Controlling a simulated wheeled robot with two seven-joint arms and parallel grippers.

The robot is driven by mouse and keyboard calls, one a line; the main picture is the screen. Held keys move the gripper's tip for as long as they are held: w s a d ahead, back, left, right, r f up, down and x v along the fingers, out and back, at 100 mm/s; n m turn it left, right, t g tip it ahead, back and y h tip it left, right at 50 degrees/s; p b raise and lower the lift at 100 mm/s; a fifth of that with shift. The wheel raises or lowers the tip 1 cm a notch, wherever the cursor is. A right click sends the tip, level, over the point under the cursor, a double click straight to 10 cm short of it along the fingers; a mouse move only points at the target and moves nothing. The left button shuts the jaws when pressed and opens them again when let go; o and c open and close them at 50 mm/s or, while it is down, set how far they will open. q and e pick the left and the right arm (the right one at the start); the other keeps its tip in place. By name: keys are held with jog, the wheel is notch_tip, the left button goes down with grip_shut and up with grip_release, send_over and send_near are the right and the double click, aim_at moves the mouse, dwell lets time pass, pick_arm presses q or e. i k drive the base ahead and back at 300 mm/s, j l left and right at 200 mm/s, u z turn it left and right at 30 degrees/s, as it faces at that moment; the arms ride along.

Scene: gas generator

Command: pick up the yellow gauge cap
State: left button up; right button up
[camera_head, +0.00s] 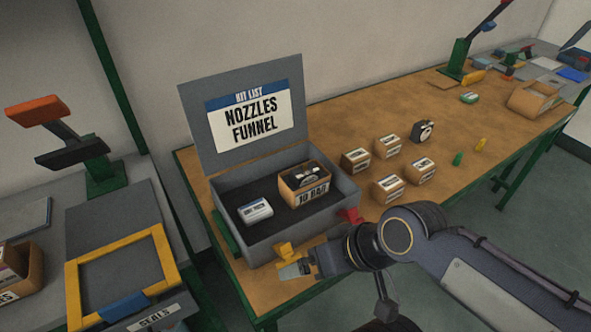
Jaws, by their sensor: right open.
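A small yellow cylinder (481,144), which looks like the yellow gauge cap, stands on the wooden bench (330,117) beside a similar green one (458,158). My right gripper (290,270) is open at the front edge of the grey case (238,249), far to the left of that cylinder and apart from it. A yellow piece (286,250) shows just behind the fingertips; I cannot tell whether they touch it. Nothing is clearly held. My left gripper is not in view.
The open case holds a white box (255,210) and a cardboard box (304,185). Several small cartons (388,188) and a round gauge (423,132) stand between the case and the cylinders. A red piece (350,215) sits at the case's right corner.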

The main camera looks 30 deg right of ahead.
aim_at(479, 147)
jog(key=z, duration=1.15)
